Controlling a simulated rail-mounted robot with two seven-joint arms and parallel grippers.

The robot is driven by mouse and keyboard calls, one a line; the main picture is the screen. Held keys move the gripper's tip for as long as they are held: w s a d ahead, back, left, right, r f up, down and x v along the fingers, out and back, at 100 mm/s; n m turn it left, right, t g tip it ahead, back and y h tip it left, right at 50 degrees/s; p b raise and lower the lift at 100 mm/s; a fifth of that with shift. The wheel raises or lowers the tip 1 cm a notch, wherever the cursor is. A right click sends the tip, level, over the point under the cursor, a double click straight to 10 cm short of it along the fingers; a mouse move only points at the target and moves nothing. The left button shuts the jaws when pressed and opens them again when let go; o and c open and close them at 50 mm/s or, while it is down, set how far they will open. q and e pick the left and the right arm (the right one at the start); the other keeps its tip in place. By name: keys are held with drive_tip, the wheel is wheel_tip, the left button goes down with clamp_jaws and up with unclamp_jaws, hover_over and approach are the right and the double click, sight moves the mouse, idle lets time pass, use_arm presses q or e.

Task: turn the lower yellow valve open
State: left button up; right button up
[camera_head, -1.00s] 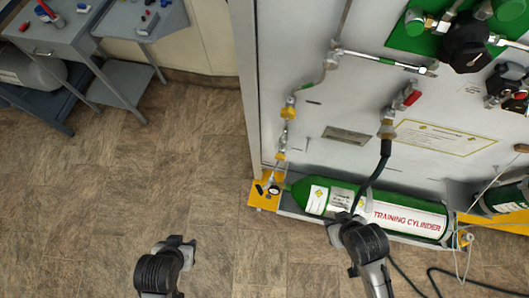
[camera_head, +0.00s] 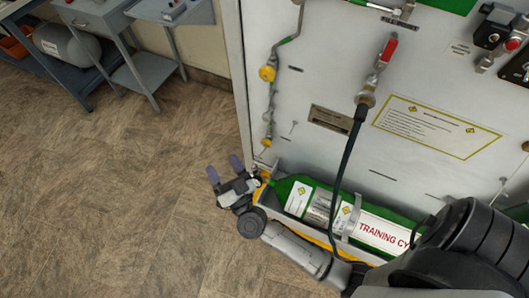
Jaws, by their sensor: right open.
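The lower yellow valve (camera_head: 266,142) is a small yellow fitting on the thin pipe that runs down the left side of the grey panel. The upper yellow valve (camera_head: 268,73) is higher on the same pipe. My right gripper (camera_head: 225,168) is open, its two purple-grey fingers spread and pointing up the picture. It is below and left of the lower valve, beside the panel's lower left corner, with nothing seen between the fingers. The gripper and its wrist hide part of the yellow base and the fittings at the cylinder's neck. My left gripper is out of view.
The green training cylinder (camera_head: 328,206) lies along the panel's foot, partly behind my right arm. A black hose (camera_head: 346,160) hangs from the red-handled valve (camera_head: 389,47). Grey carts (camera_head: 105,20) stand at the upper left. The brown floor (camera_head: 110,200) between is clear.

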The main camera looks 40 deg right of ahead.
drive_tip(key=d+f+m+g+h+b, duration=0.35)
drive_tip(key=f+m+g+h, duration=0.4)
drive_tip(key=h, duration=0.25)
drive_tip(key=m+g+h+b, duration=0.15)
drive_tip(key=m+g, duration=0.25)
drive_tip(key=g, duration=0.4)
approach(265, 144)
drive_tip(key=b+x, duration=0.1)
drive_tip(key=x, duration=0.2)
drive_tip(key=b+x, duration=0.2)
drive_tip(key=x, duration=0.2)
drive_tip(key=shift+d+f, duration=0.2)
drive_tip(key=shift+d, duration=0.1)
drive_tip(key=shift+w+d+r+b, duration=0.1)
drive_tip(key=shift+w+d+b, duration=0.1)
drive_tip(key=shift+d, duration=0.15)
drive_tip(key=shift+w+d+b, duration=0.1)
drive_tip(key=shift+d+b, duration=0.1)
drive_tip(key=shift+d, duration=0.1)
drive_tip(key=shift+c, duration=0.2)
